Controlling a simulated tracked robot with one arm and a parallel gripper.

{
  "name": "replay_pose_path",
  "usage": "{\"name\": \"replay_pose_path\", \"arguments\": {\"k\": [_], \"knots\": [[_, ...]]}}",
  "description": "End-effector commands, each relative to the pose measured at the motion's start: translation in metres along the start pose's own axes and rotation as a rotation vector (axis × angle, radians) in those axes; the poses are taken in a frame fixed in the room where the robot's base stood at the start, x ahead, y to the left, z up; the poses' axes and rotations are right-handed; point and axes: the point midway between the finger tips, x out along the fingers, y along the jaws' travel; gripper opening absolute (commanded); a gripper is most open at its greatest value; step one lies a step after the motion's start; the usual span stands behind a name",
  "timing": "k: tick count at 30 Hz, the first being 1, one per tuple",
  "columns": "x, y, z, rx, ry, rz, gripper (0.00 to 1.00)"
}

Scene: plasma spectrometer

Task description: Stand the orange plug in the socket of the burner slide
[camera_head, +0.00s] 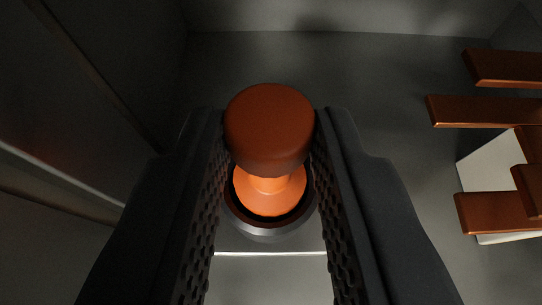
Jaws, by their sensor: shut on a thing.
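The orange plug (269,127) is in the middle of the head camera view, with a wide round head, a narrow neck and a wider orange lower part. My gripper (270,135) is shut on the plug's head, one dark ridged finger on each side. Below the plug is a round dark ring with a grey metal rim, the socket (268,232) of the burner slide (270,275). The plug's lower part appears inside the ring's outline. I cannot tell how deep it sits there.
Several copper-coloured bars (485,111) stick out at the right, with a white block (490,165) behind them. A grey wall with a metal edge (60,175) stands close on the left. Bare grey floor (380,80) lies behind the plug.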

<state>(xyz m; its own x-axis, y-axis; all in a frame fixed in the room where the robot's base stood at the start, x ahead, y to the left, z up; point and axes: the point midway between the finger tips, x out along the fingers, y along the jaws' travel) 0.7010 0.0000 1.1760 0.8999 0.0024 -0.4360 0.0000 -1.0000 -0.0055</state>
Motion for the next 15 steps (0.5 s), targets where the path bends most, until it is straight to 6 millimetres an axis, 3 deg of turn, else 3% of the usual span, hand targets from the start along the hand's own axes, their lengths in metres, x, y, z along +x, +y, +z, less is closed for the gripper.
{"name": "replay_pose_path", "arguments": {"k": [2,3,5,15], "knots": [[-0.0001,0.0000,-0.0003,0.000,0.000,0.000,0.02],[-0.0001,0.0000,-0.0003,0.000,0.000,0.000,0.32],[-0.0001,0.0000,-0.0003,0.000,0.000,0.000,0.49],[-0.0016,0.0000,-0.0002,0.000,0.000,0.000,0.49]]}}
